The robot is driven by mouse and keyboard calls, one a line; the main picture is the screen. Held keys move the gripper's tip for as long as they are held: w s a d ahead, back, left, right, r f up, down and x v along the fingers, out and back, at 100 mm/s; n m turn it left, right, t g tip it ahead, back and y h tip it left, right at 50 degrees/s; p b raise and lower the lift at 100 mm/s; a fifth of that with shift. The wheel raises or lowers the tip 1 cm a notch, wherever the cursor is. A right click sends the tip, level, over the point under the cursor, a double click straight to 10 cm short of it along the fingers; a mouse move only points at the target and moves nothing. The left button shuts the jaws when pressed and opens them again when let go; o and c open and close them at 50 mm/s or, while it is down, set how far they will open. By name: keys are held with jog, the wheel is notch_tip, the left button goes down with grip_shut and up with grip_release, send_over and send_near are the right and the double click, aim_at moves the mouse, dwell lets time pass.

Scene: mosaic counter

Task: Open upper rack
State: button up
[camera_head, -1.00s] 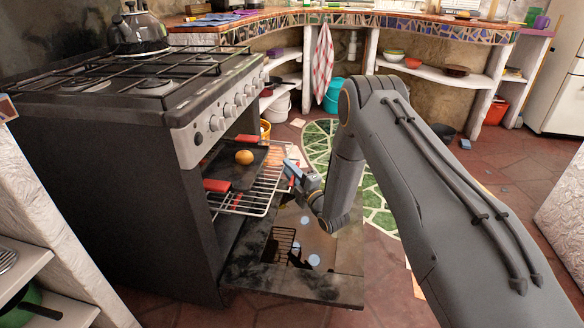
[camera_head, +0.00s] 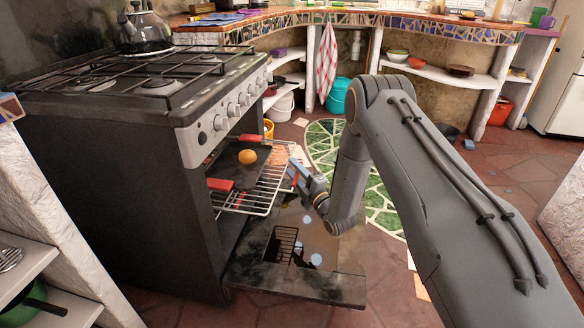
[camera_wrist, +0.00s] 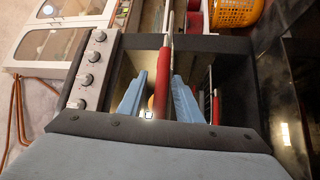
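The oven (camera_head: 110,190) stands at the left with its door (camera_head: 300,280) folded down. The upper wire rack (camera_head: 262,192) sticks partly out of the oven above the door. A dark tray (camera_head: 238,170) with red ends lies on it, holding a round orange item (camera_head: 247,157). My gripper (camera_head: 294,172) is at the rack's outer edge, pointing toward the oven. In the wrist view, its two blue fingers (camera_wrist: 159,78) stand apart, with a pale bar and a red part (camera_wrist: 162,85) seen between them. Contact with the rack cannot be told.
A kettle (camera_head: 143,32) stands on the stove top. An orange bucket (camera_head: 268,128), a white bucket (camera_head: 283,106) and a teal bin (camera_head: 341,95) stand behind. A white wall and shelf edge the left. Tiled floor is free at the right.

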jog(key=p+v, duration=0.1)
jog(key=v, duration=0.5)
jog(key=shift+s+d, duration=0.1)
